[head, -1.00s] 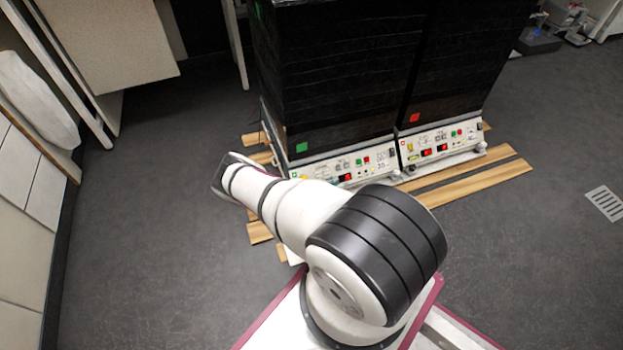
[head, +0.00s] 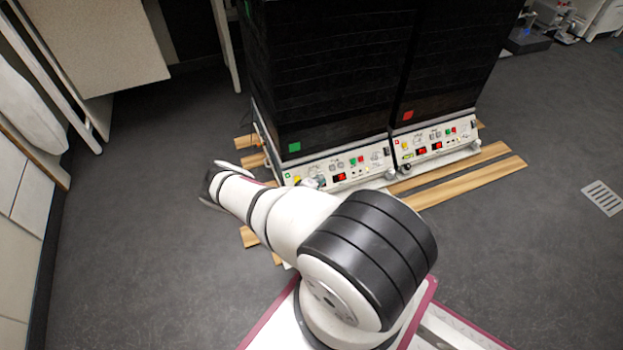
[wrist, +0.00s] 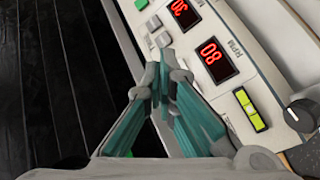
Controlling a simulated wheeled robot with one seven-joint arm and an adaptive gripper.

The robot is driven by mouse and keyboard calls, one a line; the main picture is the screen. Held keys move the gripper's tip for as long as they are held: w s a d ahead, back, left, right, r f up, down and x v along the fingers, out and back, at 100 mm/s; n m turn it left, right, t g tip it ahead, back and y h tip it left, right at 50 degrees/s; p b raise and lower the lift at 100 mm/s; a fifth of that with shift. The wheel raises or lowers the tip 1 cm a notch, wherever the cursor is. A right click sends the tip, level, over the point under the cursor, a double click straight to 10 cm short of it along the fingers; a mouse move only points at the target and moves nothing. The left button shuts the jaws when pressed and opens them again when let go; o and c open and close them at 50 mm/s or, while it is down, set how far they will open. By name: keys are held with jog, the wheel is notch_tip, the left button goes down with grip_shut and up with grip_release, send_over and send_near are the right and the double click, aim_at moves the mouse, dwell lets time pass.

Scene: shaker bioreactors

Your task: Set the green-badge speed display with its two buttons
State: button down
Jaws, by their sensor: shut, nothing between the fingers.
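The green-badge unit is the left black cabinet in the head view, with a green square (head: 294,147) above its white control panel (head: 345,164). In the wrist view, a red-lit RPM display (wrist: 216,59) lies just right of the fingertips and seems to show 80, turned in the picture. A second red display (wrist: 184,13) is above it. Small grey buttons (wrist: 161,39) sit left of the displays. My gripper (wrist: 163,72) is shut and empty, its tips close to the lower grey buttons. I cannot tell if they touch. In the head view my arm mostly hides the gripper.
A yellow-green lit switch (wrist: 251,109) and a black knob (wrist: 302,113) are on the panel right of the fingers. A similar unit with a red badge (head: 407,115) stands close to the right. Wooden slats (head: 465,175) lie underneath. The grey floor around is open.

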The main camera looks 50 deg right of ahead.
aim_at(312, 175)
jog(key=shift+w+d+f+b, duration=0.4)
jog(key=shift+w+f+b, duration=0.25)
jog(key=shift+b, duration=0.45)
jog(key=shift+w+d+f+b, duration=0.35)
jog(key=shift+w+f+b, duration=0.25)
jog(key=shift+b, duration=0.5)
jog(key=shift+w+d+f+b, duration=0.4)
jog(key=shift+w+f+b, duration=0.2)
jog(key=shift+b, duration=0.5)
jog(key=shift+f, duration=0.15)
jog(key=shift+w+d+f, duration=0.15)
jog(key=shift+w+f, duration=0.05)
jog(key=shift+w, duration=0.05)
jog(key=shift+w+d+f+b, duration=0.2)
jog(key=shift+w+f+b, duration=0.05)
jog(key=shift+b, duration=0.4)
jog(key=shift+a+r+p, duration=0.1)
jog(key=shift+r+p, duration=0.1)
jog(key=shift+p, duration=0.15)
jog(key=shift+s+a+r+p, duration=0.1)
jog(key=shift+s+r+p, duration=0.15)
jog(key=shift+p, duration=0.25)
jog(key=shift+s+a+r+p, duration=0.15)
jog(key=shift+s+p, duration=0.1)
jog(key=shift+p, duration=0.35)
